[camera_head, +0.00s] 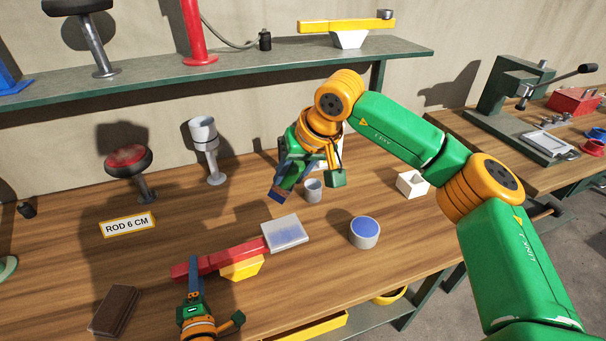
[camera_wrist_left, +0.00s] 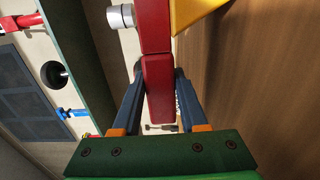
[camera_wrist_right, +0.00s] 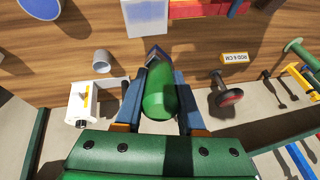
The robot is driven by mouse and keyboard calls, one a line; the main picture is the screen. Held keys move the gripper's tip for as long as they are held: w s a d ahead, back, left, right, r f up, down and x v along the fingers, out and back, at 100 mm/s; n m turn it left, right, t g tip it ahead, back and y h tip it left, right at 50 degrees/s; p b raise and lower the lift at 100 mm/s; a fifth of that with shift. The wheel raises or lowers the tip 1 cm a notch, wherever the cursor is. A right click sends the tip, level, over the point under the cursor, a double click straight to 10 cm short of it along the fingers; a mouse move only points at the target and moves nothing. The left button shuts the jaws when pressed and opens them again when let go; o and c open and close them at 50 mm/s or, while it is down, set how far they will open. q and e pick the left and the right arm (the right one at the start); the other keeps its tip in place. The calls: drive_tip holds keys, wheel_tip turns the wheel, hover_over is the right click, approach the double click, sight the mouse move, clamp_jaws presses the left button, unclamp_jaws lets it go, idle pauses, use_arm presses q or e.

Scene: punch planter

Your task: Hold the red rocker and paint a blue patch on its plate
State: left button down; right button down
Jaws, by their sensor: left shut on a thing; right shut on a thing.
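The red rocker (camera_head: 220,260) lies across a yellow base (camera_head: 242,270) on the wooden bench. Its pale, slightly bluish plate (camera_head: 286,232) is at the right end; whether it bears a paint patch is unclear. My left gripper (camera_head: 194,277) is shut on the rocker's left end, and the red bar (camera_wrist_left: 158,85) shows between its fingers in the left wrist view. My right gripper (camera_head: 284,182) is shut on a green-handled tool (camera_wrist_right: 160,98), apparently a brush, above the bench behind the plate. A round pot of blue paint (camera_head: 365,229) stands right of the plate.
A small grey cup (camera_head: 313,191) and a white square holder (camera_head: 411,184) stand behind the pot. A "ROD 6 CM" sign (camera_head: 130,224), a red-topped stand (camera_head: 128,158) and a brown block (camera_head: 115,310) are at the left. A shelf (camera_head: 240,68) runs above.

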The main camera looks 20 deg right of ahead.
drive_tip(key=shift+t+y, duration=0.4)
drive_tip(key=shift+t, duration=0.1)
drive_tip(key=s+a+f, duration=0.1)
drive_tip(key=a+f, duration=0.1)
drive_tip(key=s+a+f, duration=0.1)
drive_tip(key=shift+s+f, duration=0.3)
drive_tip(key=shift+f, duration=0.1)
